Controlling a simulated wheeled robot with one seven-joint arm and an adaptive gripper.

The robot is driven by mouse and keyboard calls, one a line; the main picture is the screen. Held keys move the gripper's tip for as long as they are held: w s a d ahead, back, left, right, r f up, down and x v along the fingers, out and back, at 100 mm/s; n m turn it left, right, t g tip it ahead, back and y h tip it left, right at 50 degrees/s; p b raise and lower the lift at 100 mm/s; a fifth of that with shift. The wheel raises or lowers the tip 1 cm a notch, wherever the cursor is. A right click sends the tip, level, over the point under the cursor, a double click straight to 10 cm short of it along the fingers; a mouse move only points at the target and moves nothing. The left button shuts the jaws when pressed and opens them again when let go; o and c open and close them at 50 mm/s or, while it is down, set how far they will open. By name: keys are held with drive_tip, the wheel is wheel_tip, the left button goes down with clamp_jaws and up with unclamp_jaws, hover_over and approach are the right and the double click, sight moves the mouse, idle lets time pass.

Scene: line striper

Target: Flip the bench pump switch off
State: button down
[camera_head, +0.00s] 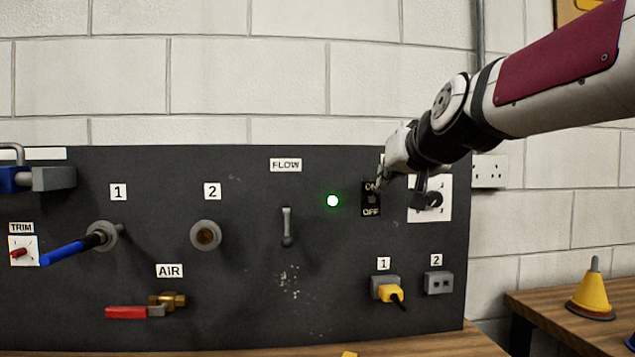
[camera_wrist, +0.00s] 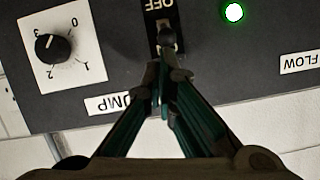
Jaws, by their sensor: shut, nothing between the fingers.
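The pump switch (camera_head: 371,199) is a small black plate marked ON at the top and OFF at the bottom, on the dark panel. The wrist view shows it upside down, with the switch's dark round-ended lever (camera_wrist: 167,39) toward the ON end. My gripper (camera_head: 379,186) is shut and empty, in front of the upper right part of the plate and partly covering it. In the wrist view my gripper's fingertips (camera_wrist: 164,66) are just by the lever; I cannot tell whether they touch it. The PUMP label (camera_wrist: 115,102) is partly hidden by the fingers.
A green lamp (camera_head: 333,201) glows left of the switch. A rotary dial (camera_head: 433,199) on a white plate is close on the right, under my wrist. The FLOW lever (camera_head: 287,227) hangs farther left. A yellow plug (camera_head: 390,293) sits in socket 1 below.

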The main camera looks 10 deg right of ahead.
drive_tip(key=shift+s+f+t+b, duration=0.1)
drive_tip(key=shift+f+t+b, duration=0.2)
drive_tip(key=shift+b, duration=0.95)
drive_tip(key=f+t+b, duration=0.1)
drive_tip(key=b, duration=0.4)
drive_tip(key=shift+s+t, duration=0.3)
drive_tip(key=shift+s, duration=0.05)
drive_tip(key=b, duration=0.2)
drive_tip(key=shift+s+f+t+b, duration=0.1)
drive_tip(key=shift+f+t+b, duration=0.1)
drive_tip(key=shift+t+b, duration=0.1)
drive_tip(key=shift+s+f+b, duration=0.1)
drive_tip(key=shift+f+b, duration=0.1)
drive_tip(key=shift+b, duration=0.6)
drive_tip(key=f+b, duration=0.2)
drive_tip(key=b, duration=0.1)
drive_tip(key=shift+s, duration=0.35)
drive_tip(key=shift+r, duration=0.15)
